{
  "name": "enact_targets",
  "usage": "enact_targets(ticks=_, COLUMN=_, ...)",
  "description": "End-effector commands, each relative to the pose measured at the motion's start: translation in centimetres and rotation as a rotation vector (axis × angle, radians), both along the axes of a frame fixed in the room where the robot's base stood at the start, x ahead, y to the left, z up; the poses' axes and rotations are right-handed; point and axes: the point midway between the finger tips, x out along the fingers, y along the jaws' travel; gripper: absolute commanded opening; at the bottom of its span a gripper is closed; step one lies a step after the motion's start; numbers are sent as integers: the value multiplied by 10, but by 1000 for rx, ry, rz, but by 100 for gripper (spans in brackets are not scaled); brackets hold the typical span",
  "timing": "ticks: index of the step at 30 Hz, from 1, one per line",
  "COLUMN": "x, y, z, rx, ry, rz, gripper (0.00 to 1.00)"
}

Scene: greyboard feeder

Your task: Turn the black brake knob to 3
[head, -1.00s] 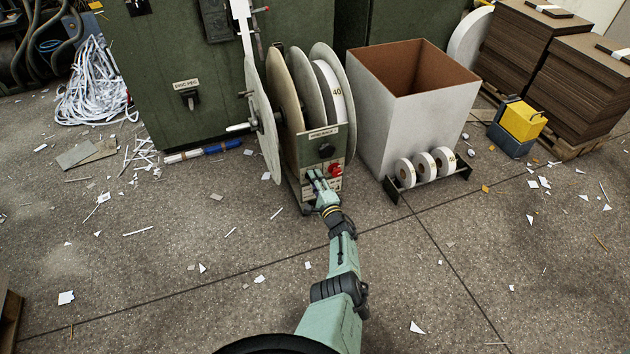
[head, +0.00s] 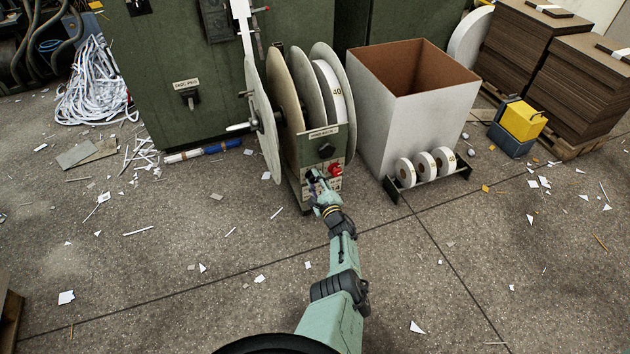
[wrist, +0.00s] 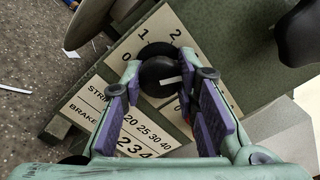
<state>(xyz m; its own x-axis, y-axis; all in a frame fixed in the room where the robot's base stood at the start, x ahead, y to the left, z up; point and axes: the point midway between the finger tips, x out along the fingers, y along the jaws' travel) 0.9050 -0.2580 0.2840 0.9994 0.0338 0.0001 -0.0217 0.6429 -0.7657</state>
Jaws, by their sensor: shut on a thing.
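The black brake knob (wrist: 158,72) sits on a pale dial plate (wrist: 136,48) in the wrist view. The figures 0, 1 and 2 show around its far side; the 3 is not readable there. A white mark on the knob points toward the right finger. My gripper (wrist: 160,78) has one finger on each side of the knob and is shut on it. In the head view my gripper (head: 316,178) is at the lower left of the feeder's front panel (head: 318,138), and its fingers partly cover the knob.
A red button (head: 335,169) is close right of my gripper, and another black knob (head: 326,150) is above. Large reel discs (head: 262,115) stand behind. A rack of white rolls (head: 425,168) and a tall box (head: 370,110) stand to the right. The front floor is open.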

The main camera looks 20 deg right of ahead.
Motion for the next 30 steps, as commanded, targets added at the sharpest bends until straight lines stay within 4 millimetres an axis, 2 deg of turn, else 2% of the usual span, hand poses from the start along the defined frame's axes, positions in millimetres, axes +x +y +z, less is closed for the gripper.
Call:
enact_targets(ticks=9, x=2, y=-1, z=2, rx=-1, ry=-2, rz=-1, gripper=0)
enact_targets(ticks=10, x=2, y=-1, z=2, rx=-1, ry=-2, rz=-1, gripper=29)
enact_targets(ticks=18, x=1, y=0, z=1, rx=-1, ry=-1, rz=0, gripper=47)
enact_targets(ticks=30, x=0, y=0, z=0, rx=-24, ry=-1, rz=0, gripper=49)
